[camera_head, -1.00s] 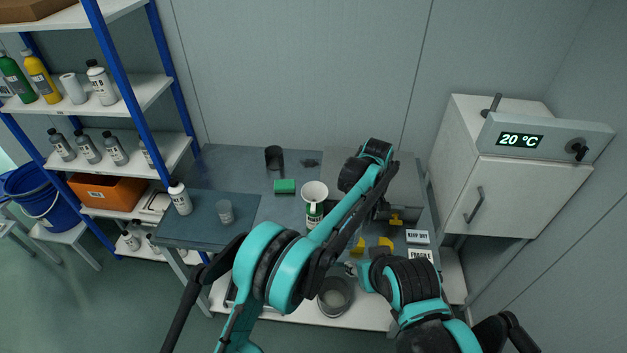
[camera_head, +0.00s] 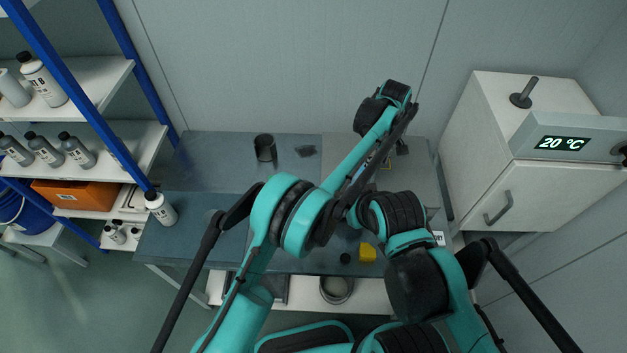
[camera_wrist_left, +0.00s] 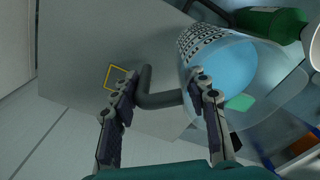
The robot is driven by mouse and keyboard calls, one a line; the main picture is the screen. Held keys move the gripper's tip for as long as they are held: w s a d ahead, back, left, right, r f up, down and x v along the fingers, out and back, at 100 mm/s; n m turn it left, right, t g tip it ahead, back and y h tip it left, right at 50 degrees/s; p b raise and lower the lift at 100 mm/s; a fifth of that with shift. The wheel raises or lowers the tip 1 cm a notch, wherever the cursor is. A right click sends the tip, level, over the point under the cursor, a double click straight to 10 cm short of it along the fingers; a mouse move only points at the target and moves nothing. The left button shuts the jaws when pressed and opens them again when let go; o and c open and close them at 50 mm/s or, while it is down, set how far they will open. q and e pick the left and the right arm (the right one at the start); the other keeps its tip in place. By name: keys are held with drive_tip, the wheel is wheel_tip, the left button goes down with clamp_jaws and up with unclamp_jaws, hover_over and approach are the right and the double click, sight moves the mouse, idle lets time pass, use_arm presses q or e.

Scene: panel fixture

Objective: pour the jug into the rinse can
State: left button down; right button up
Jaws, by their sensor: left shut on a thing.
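In the left wrist view, a clear jug (camera_wrist_left: 232,68) with pale blue contents and a patterned band is at right of centre. Its dark handle (camera_wrist_left: 160,98) reaches left between the fingers of my left gripper (camera_wrist_left: 164,80), which is shut on it. In the head view, my left forearm hides the jug and that gripper. A dark open can (camera_head: 264,147) stands upright at the back of the bench; I cannot tell whether it is the rinse can. My right gripper is hidden behind my arms.
The bench (camera_head: 205,175) has bare room at left. A white bottle (camera_head: 161,208) stands at its left end. A yellow piece (camera_head: 367,253) is near the front edge. A metal pot (camera_head: 336,289) sits below. A white cabinet (camera_head: 530,195) stands right. A green bottle (camera_wrist_left: 268,22) is beside the jug.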

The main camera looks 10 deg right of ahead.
use_arm(q)
drive_tip(key=shift+w+r, duration=0.15)
drive_tip(key=shift+w, duration=0.15)
drive_tip(key=shift+a+r, duration=0.1)
drive_tip(key=shift+r, duration=0.05)
drive_tip(key=shift+s+a+r+h, duration=0.1)
drive_tip(key=shift+a+h, duration=0.05)
drive_tip(key=shift+h, duration=0.15)
drive_tip(key=shift+s+a+r+t+h+b, duration=0.4)
drive_tip(key=shift+r+h+b, duration=0.1)
drive_tip(key=shift+r+h, duration=0.1)
drive_tip(key=shift+a+r+t+h, duration=0.3)
drive_tip(key=shift+a+r+h, duration=0.1)
drive_tip(key=shift+a+h, duration=0.2)
drive_tip(key=shift+s+a+r+t+h+b, duration=0.45)
drive_tip(key=shift+a+r+h+b, duration=0.15)
drive_tip(key=shift+a+h, duration=0.25)
